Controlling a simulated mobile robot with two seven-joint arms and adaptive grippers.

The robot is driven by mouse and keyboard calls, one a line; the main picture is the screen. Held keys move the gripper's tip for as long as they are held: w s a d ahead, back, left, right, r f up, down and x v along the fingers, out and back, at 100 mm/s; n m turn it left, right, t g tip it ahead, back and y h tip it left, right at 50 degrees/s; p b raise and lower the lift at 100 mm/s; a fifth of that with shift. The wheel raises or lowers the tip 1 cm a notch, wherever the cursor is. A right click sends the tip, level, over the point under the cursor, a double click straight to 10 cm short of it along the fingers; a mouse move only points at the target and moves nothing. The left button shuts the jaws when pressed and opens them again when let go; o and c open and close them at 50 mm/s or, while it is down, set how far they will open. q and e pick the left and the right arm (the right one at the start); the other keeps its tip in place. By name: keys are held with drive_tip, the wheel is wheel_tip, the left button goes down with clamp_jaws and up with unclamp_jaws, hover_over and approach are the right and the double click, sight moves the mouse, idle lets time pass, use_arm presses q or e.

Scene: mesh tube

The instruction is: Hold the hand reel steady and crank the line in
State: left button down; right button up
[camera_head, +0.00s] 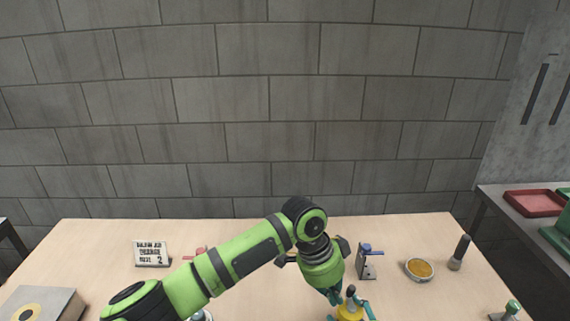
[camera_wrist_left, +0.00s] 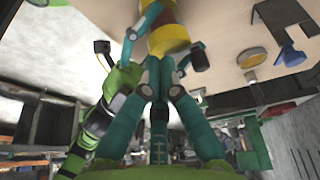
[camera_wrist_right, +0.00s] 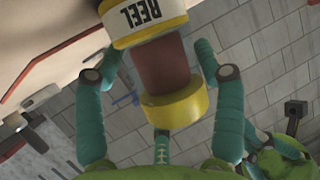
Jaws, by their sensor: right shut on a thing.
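My right gripper (camera_wrist_right: 157,62) is shut on the reel, with one finger on each side. My left gripper (camera_head: 337,295) is at the reel in the head view. Its teal fingertips (camera_wrist_left: 162,78) are close together just beneath the reel; any grip on the crank is unclear.
A sign (camera_head: 150,253) and a red item (camera_head: 195,252) stand left of centre on the table. A metal bracket with a blue handle (camera_head: 367,262), a yellow-filled dish (camera_head: 419,269) and a dark cylinder (camera_head: 460,252) stand right. A box (camera_head: 42,305) is at front left.

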use_arm(q)
drive_tip(key=shift+w+d, duration=0.1)
drive_tip(key=shift+w, duration=0.85)
drive_tip(key=shift+w+f, duration=0.1)
drive_tip(key=shift+w, duration=0.1)
wheel_tip(320, 180, up, 6)
drive_tip(key=shift+w+d, duration=0.15)
drive_tip(key=shift+w, duration=0.15)
idle(0.7)
